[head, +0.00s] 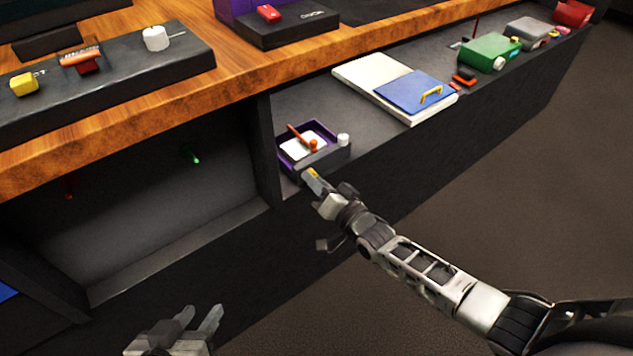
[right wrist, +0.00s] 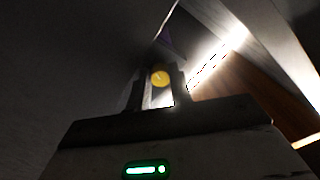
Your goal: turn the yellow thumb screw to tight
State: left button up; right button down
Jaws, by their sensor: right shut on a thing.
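The yellow thumb screw (right wrist: 160,78) shows as a round yellow disc with a faint mark, between the fingertips of my right gripper (right wrist: 160,90) in the right wrist view. In the head view a small bit of yellow (head: 313,172) shows at the fingertips of the right gripper (head: 311,178), at the front of the trackball panel (head: 328,160). The right gripper is shut on the screw. The panel is a dark box with a purple-rimmed tray, a white pad and an orange stick with a ball. My left gripper (head: 200,318) is open and empty at the bottom of the head view.
A white knob (head: 343,139) stands on the panel near the gripper. A dark divider (head: 263,150) rises left of the panel. A white board with a blue lid (head: 410,92) lies to the right on the shelf. The wooden counter (head: 190,85) overhangs behind.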

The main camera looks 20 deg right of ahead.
jog(key=shift+m+b, duration=0.4)
jog(key=shift+m, duration=1.7)
jog(key=c, duration=1.3)
grip_release()
jog(key=shift+o, duration=0.2)
jog(key=shift+s, duration=0.1)
jog(key=shift+d+f, duration=0.1)
